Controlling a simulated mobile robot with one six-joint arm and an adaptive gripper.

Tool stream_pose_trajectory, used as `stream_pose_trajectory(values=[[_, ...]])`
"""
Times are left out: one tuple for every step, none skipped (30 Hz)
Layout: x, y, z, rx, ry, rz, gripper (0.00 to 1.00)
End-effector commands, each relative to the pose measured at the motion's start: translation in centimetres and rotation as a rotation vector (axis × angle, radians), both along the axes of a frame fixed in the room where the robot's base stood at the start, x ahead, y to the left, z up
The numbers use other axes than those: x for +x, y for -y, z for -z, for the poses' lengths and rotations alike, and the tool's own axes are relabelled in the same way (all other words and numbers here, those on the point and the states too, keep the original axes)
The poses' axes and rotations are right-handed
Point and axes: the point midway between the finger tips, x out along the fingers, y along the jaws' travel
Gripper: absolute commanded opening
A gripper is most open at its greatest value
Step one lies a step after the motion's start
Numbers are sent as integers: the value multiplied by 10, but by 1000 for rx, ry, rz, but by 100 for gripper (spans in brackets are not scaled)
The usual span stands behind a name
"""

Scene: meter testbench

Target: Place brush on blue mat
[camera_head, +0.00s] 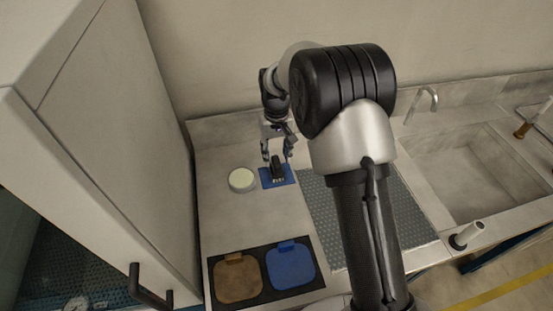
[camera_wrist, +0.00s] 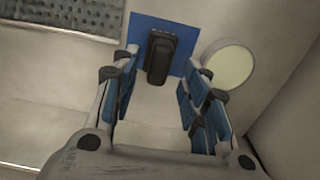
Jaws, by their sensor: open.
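A small black brush (camera_head: 277,168) rests on the blue mat (camera_head: 290,177) on the counter, below my gripper in the head view. In the wrist view the brush (camera_wrist: 160,55) lies lengthwise on the blue mat (camera_wrist: 141,30), its near end reaching past the mat's near edge. In the head view the fingers partly hide the brush.
A round pale-topped dish (camera_head: 242,179) stands just left of the mat. A grey textured mat (camera_head: 330,215) lies to the right, then a sink (camera_head: 470,175) with a tap (camera_head: 430,97). A black tray with brown (camera_head: 237,280) and blue (camera_head: 290,266) pads is in front. A cabinet (camera_head: 120,130) stands close at left.

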Motion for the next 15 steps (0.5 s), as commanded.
stream_pose_trajectory(values=[[1, 0, -16, 1, 3, 0, 41], [1, 0, -22, 1, 4, 0, 41], [1, 0, -31, 1, 3, 0, 41], [1, 0, -37, 1, 3, 0, 41], [1, 0, -42, 1, 3, 0, 41], [1, 0, -48, 0, 2, 0, 41], [0, 0, -53, 0, 2, 0, 41], [0, 0, -57, 0, 2, 0, 41], [0, 0, -61, 0, 2, 0, 41], [0, 0, -64, 0, 1, 0, 41], [0, 0, -66, 0, 0, 0, 41], [0, 0, -69, 0, -1, 0, 41], [0, 0, -70, 0, -1, 0, 41], [0, 0, -71, 0, 0, 0, 41], [0, 0, -72, 0, 0, 0, 41]])
